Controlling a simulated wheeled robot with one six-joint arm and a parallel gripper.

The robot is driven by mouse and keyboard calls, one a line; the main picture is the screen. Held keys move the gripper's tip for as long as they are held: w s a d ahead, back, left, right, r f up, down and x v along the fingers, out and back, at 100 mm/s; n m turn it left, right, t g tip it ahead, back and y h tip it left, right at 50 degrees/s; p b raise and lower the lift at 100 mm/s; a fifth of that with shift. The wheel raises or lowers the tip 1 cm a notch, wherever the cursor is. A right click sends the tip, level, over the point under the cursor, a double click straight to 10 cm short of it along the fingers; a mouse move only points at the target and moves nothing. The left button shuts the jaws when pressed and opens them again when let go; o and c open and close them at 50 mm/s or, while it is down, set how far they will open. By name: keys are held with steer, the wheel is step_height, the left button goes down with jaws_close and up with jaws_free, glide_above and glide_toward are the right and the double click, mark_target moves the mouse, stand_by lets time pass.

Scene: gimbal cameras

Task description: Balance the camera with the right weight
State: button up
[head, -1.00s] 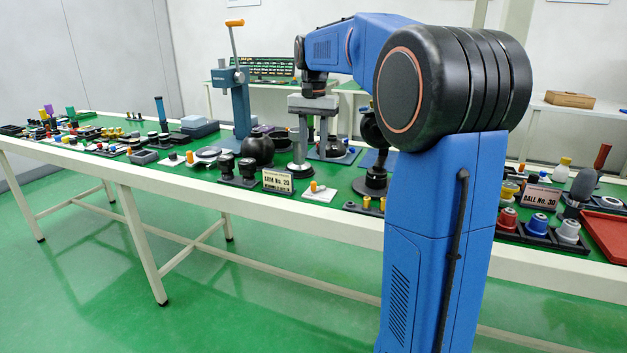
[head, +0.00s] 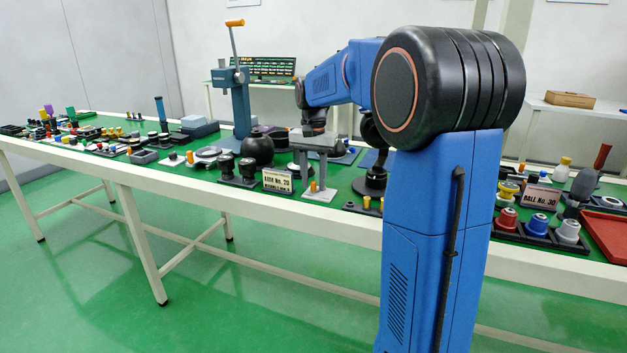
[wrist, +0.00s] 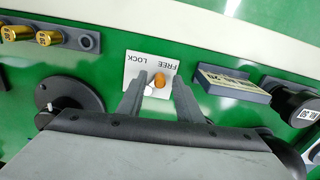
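A white plate (head: 322,197) marked FREE and LOCK lies near the table's front edge; it shows upside down in the wrist view (wrist: 134,70). An orange knob (wrist: 158,80) stands on it, with a white round spot beside it. My gripper (head: 315,184) is open and low over the plate. In the wrist view its two grey fingers (wrist: 160,80) are on either side of the knob, with gaps; no contact shows. Brass weights (wrist: 47,38) sit in a dark rack (wrist: 87,41), also seen in the head view (head: 367,201). I cannot tell which object is the camera.
A label stand (head: 278,181) and dark knobbed parts (head: 237,172) stand left of the plate. A black round base (head: 370,186) is to its right. A blue lever press (head: 240,105) stands behind. Bare green table shows around the plate.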

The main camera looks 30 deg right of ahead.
jaws_close()
steer(key=shift+s+n, duration=0.1)
steer(key=shift+n, duration=0.2)
steer(key=n, duration=0.1)
steer(key=s+n, duration=0.1)
steer(key=n, duration=0.3)
steer(key=shift+s+d, duration=0.25)
steer(key=shift+d, duration=0.15)
steer(key=n, duration=0.2)
steer(key=d+n, duration=0.1)
steer(key=n, duration=0.1)
steer(key=s+n, duration=0.1)
steer(key=n, duration=0.1)
steer(key=shift+d, duration=0.2)
steer(key=shift+n, duration=0.3)
jaws_free()
